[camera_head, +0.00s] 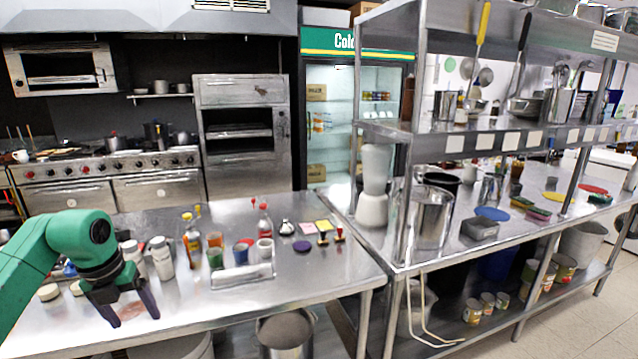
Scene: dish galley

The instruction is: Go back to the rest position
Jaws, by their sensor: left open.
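My left gripper (124,315) hangs at the end of my green left arm, which comes in from the left. Its two dark fingers are apart and point down over the front left of the steel table (330,278). Nothing shows between the fingers except a faint reddish patch on the table below. I cannot tell how high the fingertips are above the table. My right gripper is not in view.
White-capped shakers (162,258), a sauce bottle (192,243) and a tray of cups (240,277) stand right of the gripper. The table's right end is clear. A steel shelf unit (402,255) stands at the right. A bin (285,335) stands below.

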